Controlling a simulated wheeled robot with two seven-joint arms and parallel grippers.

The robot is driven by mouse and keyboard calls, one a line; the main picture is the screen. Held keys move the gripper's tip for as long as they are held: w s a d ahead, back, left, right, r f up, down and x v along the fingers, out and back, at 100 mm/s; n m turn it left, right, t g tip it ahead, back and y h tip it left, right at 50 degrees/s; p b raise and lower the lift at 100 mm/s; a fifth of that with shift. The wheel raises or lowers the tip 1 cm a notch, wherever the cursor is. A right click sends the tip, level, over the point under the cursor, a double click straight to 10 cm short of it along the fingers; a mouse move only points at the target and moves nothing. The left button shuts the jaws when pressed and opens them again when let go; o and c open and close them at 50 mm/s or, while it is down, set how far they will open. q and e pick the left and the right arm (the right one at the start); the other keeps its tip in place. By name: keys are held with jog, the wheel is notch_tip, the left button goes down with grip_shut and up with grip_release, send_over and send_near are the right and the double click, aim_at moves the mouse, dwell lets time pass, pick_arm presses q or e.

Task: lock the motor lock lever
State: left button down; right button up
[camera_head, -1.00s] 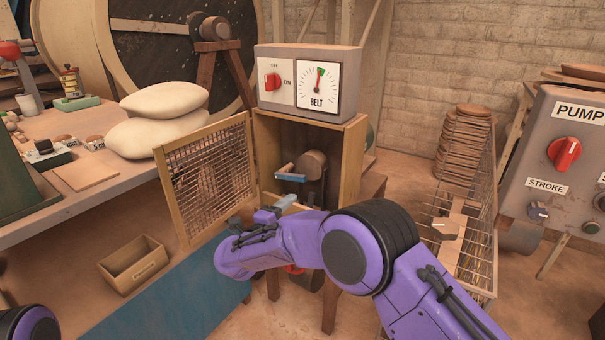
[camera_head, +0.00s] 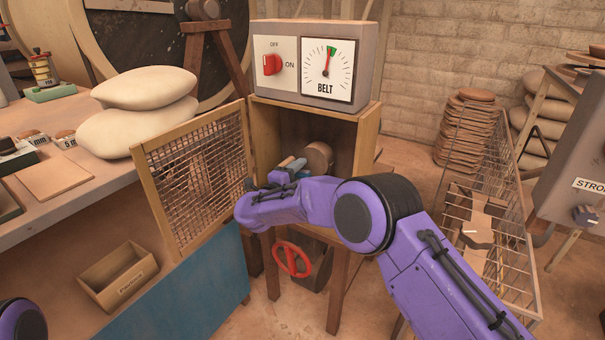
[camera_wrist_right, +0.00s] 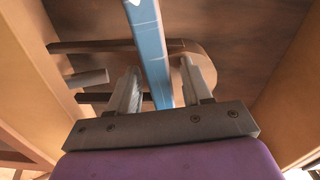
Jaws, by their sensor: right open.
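The motor lock lever is a blue bar (camera_wrist_right: 150,50) inside the open wooden cabinet. A short piece of its blue handle (camera_head: 297,165) shows in the head view beside the brown motor (camera_head: 318,158). My right gripper (camera_wrist_right: 162,80) is open, with one finger on each side of the blue bar in the right wrist view. I cannot tell whether either finger touches it. In the head view the right gripper (camera_head: 279,174) is at the cabinet mouth, and my wrist hides part of the lever. My left gripper is out of view.
The mesh door (camera_head: 195,180) stands open to the left of the cabinet (camera_head: 365,150). A belt gauge box (camera_head: 318,60) sits on top. A red handwheel (camera_head: 292,259) is below. A wire rack (camera_head: 515,245) stands to the right, and a small wooden box (camera_head: 118,275) is at lower left.

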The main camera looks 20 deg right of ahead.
jog(key=shift+x, duration=1)
jog(key=shift+a, duration=0.1)
grip_shut()
jog(key=shift+r, duration=0.1)
